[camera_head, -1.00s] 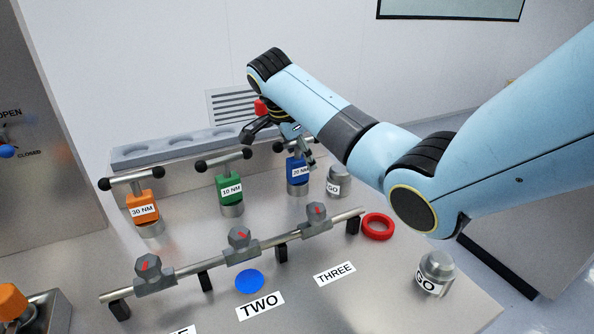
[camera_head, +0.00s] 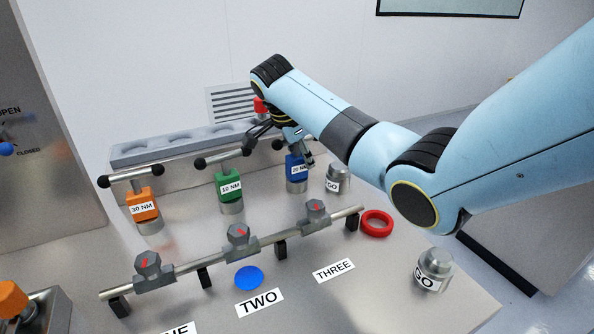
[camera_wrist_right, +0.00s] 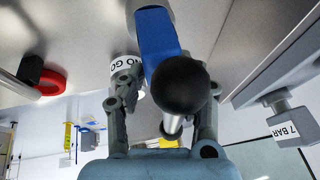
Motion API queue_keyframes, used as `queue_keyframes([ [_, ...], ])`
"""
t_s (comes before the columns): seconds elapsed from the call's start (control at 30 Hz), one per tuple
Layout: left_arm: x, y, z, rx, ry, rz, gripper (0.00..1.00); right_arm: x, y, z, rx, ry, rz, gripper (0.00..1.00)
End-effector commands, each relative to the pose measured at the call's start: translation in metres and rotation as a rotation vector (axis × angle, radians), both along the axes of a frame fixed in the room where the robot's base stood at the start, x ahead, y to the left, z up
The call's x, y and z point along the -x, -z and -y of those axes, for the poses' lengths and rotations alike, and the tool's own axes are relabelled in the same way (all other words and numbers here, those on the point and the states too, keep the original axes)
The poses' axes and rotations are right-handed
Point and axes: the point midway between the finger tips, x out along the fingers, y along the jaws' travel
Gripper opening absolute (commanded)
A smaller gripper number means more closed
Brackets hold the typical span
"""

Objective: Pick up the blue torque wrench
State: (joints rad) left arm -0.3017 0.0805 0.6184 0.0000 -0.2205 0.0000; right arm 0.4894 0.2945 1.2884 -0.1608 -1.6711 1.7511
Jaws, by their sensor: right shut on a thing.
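The blue torque wrench (camera_head: 295,173) stands upright in its round metal base at the back right of the bench, with a "20 NM" label. My right gripper (camera_head: 281,150) is at its top and shut on it. In the right wrist view, the wrench's blue body (camera_wrist_right: 157,32) and black ball knob (camera_wrist_right: 182,84) lie between the two fingers (camera_wrist_right: 165,105). The fingers hide much of the T-handle. My left gripper is not in view.
A green 10 NM wrench (camera_head: 229,186) and an orange 30 NM wrench (camera_head: 142,204) stand to the left. A rail with valves (camera_head: 240,240) and a red ring (camera_head: 377,223) lie in front.

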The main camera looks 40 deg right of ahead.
Motion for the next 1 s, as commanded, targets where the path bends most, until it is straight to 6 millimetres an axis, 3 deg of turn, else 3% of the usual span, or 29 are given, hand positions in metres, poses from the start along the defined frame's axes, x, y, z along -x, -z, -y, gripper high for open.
queue_keyframes([
  [0.5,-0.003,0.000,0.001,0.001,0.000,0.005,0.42,-0.001,-0.004,0.000,0.002,0.000,0.005,0.00],
  [0.67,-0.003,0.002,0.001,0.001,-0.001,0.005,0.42,-0.002,-0.018,0.001,0.003,0.000,0.008,0.00],
  [0.8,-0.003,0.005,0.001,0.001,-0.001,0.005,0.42,-0.003,-0.040,0.001,0.003,0.000,0.010,0.00],
  [1.0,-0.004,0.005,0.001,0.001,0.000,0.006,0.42,0.034,-0.063,0.004,0.006,0.000,0.007,0.00],
])
